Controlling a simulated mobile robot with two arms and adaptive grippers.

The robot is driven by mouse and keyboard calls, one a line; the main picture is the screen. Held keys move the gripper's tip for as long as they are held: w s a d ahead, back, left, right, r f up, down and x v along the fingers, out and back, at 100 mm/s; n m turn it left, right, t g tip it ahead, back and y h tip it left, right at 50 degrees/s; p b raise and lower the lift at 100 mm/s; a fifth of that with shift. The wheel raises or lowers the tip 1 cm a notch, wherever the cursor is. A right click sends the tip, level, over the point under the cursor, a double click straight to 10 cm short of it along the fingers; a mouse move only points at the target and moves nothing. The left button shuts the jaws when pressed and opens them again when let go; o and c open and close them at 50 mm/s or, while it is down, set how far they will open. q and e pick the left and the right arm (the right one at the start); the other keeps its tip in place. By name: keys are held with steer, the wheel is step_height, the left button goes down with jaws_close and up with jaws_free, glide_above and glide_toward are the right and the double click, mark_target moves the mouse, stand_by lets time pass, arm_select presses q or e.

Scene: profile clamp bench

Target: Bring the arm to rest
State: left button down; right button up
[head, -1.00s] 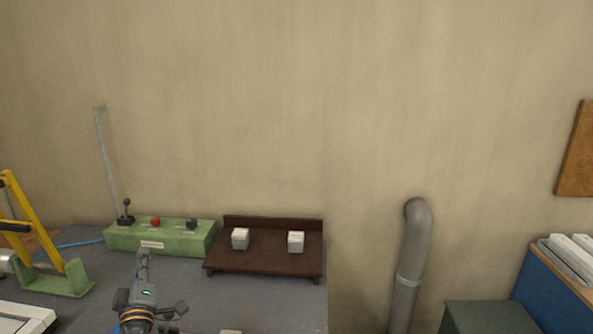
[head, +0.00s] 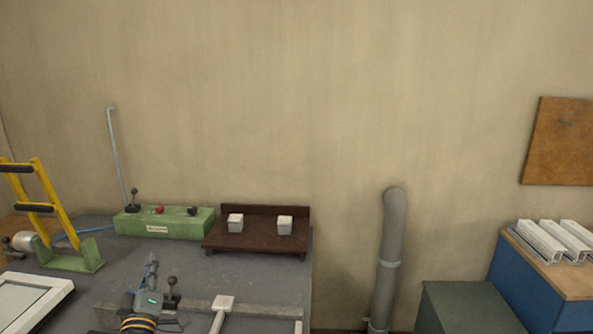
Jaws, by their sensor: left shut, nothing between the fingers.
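My left gripper (head: 151,270) is at the lower left of the head view, above the grey bench top (head: 255,278). Its fingers are together and hold nothing. It points away from me toward the green control box (head: 165,222), apart from it. A dark ball-topped lever (head: 171,288) stands just right of the gripper. My right gripper is not in view.
A brown stand (head: 262,232) with two pale blocks sits at the bench's back. A yellow frame (head: 50,205) stands at the left. A grey pipe (head: 390,250), a dark green box (head: 465,306) and white profiles (head: 550,240) on a blue cabinet are at the right.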

arm_select(q)
steer(key=s+d+f+m+g+h, duration=0.85)
steer(key=s+d+f+m, duration=0.35)
steer(key=s+d+f, duration=0.4)
steer(key=s+a+f+m+g+y, duration=0.15)
steer(key=s+f+g, duration=0.25)
steer(key=s, duration=0.7)
steer(key=s+a+f+g+y, duration=0.3)
steer(key=s+f+g, duration=0.2)
steer(key=s, duration=0.7)
step_height(320, 180, down, 33)
steer(key=s+g+b, duration=0.1)
steer(key=s+b, duration=0.1)
steer(key=b, duration=0.4)
steer(key=s+a+f+g+b, duration=0.1)
steer(key=s+f+b, duration=0.3)
steer(key=s+f, duration=1.1)
step_height(320, 180, down, 4)
steer(key=shift+s+a+r+m, duration=0.1)
steer(key=shift+s+a+m, duration=0.3)
steer(key=shift+a, duration=0.3)
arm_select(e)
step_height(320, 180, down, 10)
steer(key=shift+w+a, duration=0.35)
